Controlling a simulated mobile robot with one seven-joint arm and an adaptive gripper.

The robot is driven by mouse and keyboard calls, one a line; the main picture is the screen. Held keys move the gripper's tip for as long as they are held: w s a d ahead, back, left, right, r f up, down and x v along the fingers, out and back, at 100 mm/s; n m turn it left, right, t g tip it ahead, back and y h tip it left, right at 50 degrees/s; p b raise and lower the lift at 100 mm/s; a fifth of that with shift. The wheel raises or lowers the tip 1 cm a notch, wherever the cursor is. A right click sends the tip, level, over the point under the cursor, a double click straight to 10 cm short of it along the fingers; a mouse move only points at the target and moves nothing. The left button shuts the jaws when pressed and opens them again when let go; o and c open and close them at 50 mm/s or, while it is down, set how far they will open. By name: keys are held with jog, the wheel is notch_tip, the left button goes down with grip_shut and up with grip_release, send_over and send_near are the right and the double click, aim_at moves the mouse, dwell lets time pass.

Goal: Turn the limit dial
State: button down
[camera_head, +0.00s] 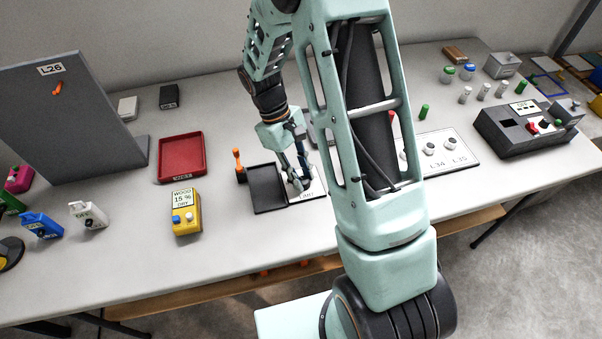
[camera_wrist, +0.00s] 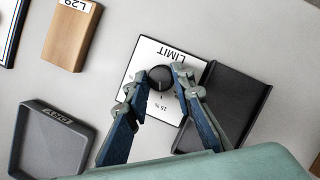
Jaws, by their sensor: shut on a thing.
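In the head view my gripper (camera_head: 300,184) reaches down onto the white plate (camera_head: 312,193), and the knob is mostly hidden by the fingers there. The black tray (camera_head: 268,190) lies directly beside the plate and also shows in the wrist view (camera_wrist: 236,104).
An orange-handled lever (camera_head: 238,163) rises by the black tray. In the wrist view, a wooden block (camera_wrist: 70,37) and a grey tray (camera_wrist: 50,140) lie nearby.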

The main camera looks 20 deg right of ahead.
jog(key=shift+w, duration=0.1)
dwell(0.4)
jog(key=c, duration=1.7)
grip_release()
jog(key=shift+o, duration=0.2)
jog(key=v, duration=1.2)
jog(key=shift+d, duration=0.15)
